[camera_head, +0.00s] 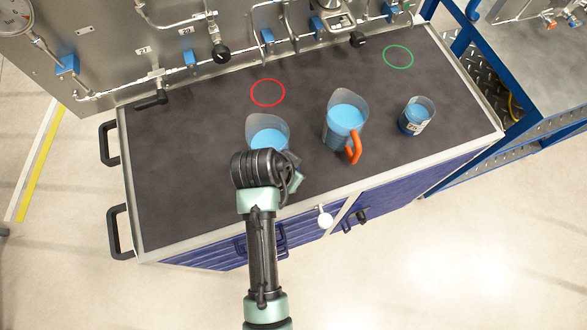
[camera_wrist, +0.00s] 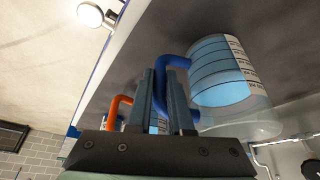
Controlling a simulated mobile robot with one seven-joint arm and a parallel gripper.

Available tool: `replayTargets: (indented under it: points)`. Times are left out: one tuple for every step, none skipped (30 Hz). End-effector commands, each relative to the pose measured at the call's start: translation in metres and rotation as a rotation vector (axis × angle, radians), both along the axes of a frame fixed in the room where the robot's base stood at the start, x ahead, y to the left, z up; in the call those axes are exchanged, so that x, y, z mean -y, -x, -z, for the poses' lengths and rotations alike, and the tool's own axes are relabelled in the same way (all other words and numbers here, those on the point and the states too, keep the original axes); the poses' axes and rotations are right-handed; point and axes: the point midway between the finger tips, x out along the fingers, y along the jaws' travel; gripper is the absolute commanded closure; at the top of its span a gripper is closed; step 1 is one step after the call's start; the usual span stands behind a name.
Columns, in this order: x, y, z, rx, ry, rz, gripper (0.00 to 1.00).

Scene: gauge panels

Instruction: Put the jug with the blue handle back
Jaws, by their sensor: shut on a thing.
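The jug with the blue handle (camera_head: 268,126) is clear, with blue content, and stands or hovers over the dark worktop behind my wrist. Its lower part and handle are hidden there in the head view. In the wrist view its body (camera_wrist: 220,72) with a printed scale lies right of my gripper (camera_wrist: 162,95), whose fingers are shut on the blue handle (camera_wrist: 178,64). I cannot tell whether the jug touches the worktop. Two rings are marked on the worktop: a red ring (camera_head: 267,93) just behind this jug and a green ring (camera_head: 398,57) at the back right.
A jug with an orange handle (camera_head: 345,122) stands to the right. Further right is a beaker with blue content and a label (camera_head: 416,116). A panel with pipes, valves and gauges (camera_head: 190,45) rises behind the worktop (camera_head: 180,170). The worktop's left part is clear.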

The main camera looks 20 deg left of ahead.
Motion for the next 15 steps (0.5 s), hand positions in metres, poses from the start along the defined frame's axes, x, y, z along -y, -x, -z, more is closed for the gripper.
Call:
replayTargets:
  points:
    - [-0.0005, -0.0013, -0.0004, 0.005, -0.001, 0.0, 1.0]
    - [-0.0004, -0.0013, 0.0006, 0.005, -0.001, 0.0, 1.0]
    - [-0.0004, -0.0013, 0.0019, 0.005, -0.001, 0.0, 1.0]
    - [-0.0001, -0.0001, 0.0025, 0.0, 0.0, 0.0, 0.76]
    - [-0.0001, -0.0001, 0.0022, 0.0, 0.0, 0.0, 0.7]
    - [-0.0001, 0.0, 0.0023, 0.0, 0.0, 0.0, 0.63]
    - [-0.0001, 0.0, 0.0023, 0.0, 0.0, 0.0, 0.58]
    - [-0.0001, 0.0, 0.0023, 0.0, 0.0, 0.0, 0.52]
    - [-0.0001, 0.0, 0.0023, 0.0, 0.0, -0.001, 0.51]
    - [-0.0001, 0.0, 0.0023, 0.0, 0.0, -0.001, 0.51]
    - [-0.0001, 0.0, 0.0022, 0.0, 0.0, -0.001, 0.51]
    - [0.0, 0.0, 0.0022, 0.0, 0.0, 0.0, 0.51]
    - [-0.0001, -0.0001, 0.0022, 0.0, 0.0, 0.0, 0.51]
    - [-0.0001, -0.0001, 0.0022, 0.0, 0.0, 0.0, 0.51]
    - [0.0, -0.0001, 0.0022, 0.0, 0.0, 0.0, 0.51]
